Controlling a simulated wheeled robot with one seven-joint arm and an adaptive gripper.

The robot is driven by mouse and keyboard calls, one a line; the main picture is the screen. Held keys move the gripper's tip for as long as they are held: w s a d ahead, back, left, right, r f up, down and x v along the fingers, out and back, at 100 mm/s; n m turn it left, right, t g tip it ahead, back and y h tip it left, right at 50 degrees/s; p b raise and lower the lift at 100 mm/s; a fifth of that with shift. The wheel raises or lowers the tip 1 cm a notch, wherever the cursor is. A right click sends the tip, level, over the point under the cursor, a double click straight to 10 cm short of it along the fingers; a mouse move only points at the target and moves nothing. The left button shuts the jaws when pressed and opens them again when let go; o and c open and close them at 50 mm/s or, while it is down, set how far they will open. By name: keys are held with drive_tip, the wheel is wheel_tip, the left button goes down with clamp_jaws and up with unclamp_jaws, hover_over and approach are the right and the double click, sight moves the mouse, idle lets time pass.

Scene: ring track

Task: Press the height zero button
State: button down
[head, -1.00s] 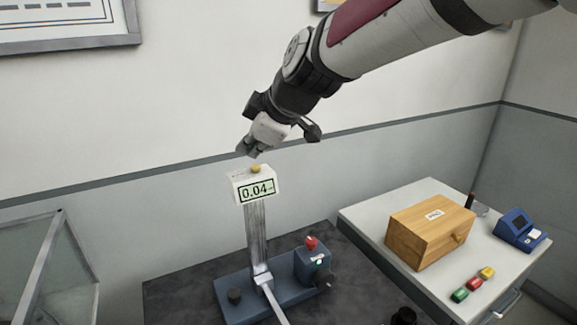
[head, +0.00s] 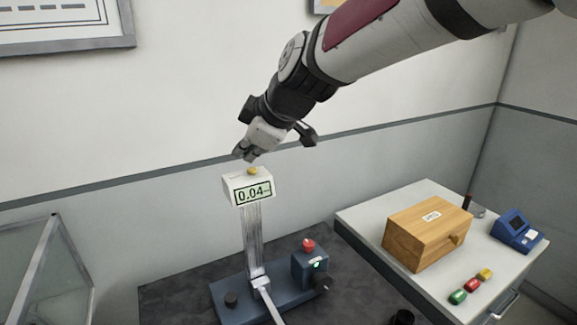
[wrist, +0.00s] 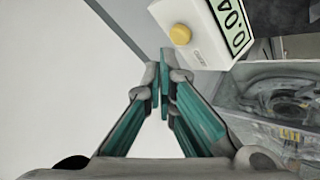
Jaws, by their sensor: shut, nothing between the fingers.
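The height gauge's white display head (head: 248,187) reads 0.04 and sits on top of an upright metal column (head: 253,238). A yellow round button (head: 252,171) is on its top face; in the wrist view the yellow button (wrist: 180,34) is whole, with a small label beside it. My gripper (head: 243,155) is just above and slightly left of the button, apart from it. In the wrist view my gripper (wrist: 160,80) has its fingertips together and empty, with the button beyond them, up and to the right.
The gauge's blue base (head: 225,298) stands on a dark table (head: 175,295), with a blue box with a red knob (head: 308,246) beside the column. At right, a white table (head: 372,215) holds a wooden box (head: 425,235), several coloured blocks and a blue device (head: 517,231).

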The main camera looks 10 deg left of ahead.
sight(249, 170)
drive_tip(key=shift+f, duration=0.15)
idle(0.5)
drive_tip(key=shift+f+b, duration=0.3)
drive_tip(key=shift+b, duration=0.3)
drive_tip(key=shift+f+b, duration=0.55)
drive_tip(key=shift+b, duration=0.05)
idle(0.8)
drive_tip(key=shift+r, duration=0.2)
drive_tip(key=shift+r+p, duration=0.3)
drive_tip(key=shift+r, duration=0.5)
drive_tip(key=shift+r+p, duration=0.95)
drive_tip(key=shift+r, duration=1.55)
